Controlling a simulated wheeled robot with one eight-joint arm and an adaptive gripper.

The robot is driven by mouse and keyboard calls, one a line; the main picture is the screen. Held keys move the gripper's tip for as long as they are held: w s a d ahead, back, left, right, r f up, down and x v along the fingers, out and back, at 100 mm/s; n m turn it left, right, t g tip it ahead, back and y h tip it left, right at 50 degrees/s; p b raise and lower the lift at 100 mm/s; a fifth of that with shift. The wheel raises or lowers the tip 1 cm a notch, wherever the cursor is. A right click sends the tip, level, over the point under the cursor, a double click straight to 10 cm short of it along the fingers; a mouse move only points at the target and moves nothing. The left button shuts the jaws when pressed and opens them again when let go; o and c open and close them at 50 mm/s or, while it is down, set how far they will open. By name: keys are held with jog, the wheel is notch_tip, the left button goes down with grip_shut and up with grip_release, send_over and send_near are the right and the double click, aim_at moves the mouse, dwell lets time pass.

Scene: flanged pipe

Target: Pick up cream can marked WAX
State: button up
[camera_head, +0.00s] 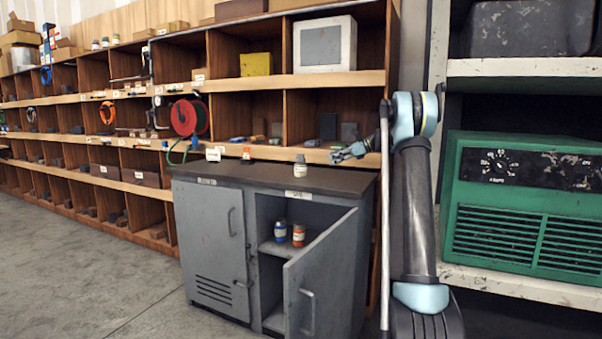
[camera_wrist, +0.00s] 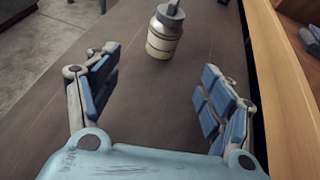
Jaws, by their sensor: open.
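A small cream can (camera_head: 300,167) with a grey top stands upright on the dark top of the grey cabinet. In the wrist view the can (camera_wrist: 163,36) stands ahead of the fingers, a little apart from them; I cannot read its marking. My gripper (camera_head: 338,157) is just right of the can, above the cabinet top. In the wrist view my gripper (camera_wrist: 160,88) is open with nothing between its blue-padded fingers. Inside the cabinet, a blue-labelled can (camera_head: 280,230) and an orange can (camera_head: 298,235) stand on a shelf.
The grey cabinet (camera_head: 210,240) has its right door (camera_head: 322,277) swung open. Wooden shelving (camera_head: 344,80) rises behind. A green machine (camera_head: 525,205) stands right.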

jog(key=shift+w+a+f, duration=0.1)
jog(key=shift+w+a, duration=0.1)
send_near(301, 168)
jog(key=w+a+f, duration=0.2)
jog(key=a, duration=0.1)
jog(key=w+a+f, duration=0.1)
jog(key=shift+w+a+f, duration=0.1)
jog(key=shift+w+a, duration=0.1)
jog(key=shift+a, duration=0.1)
jog(key=shift+r+x, duration=0.15)
jog(key=shift+x, duration=1.15)
jog(key=shift+r+x, duration=0.1)
jog(key=shift+x, duration=1.25)
jog(key=shift+w+a, duration=0.1)
jog(key=shift+w, duration=0.05)
jog(key=c, duration=0.9)
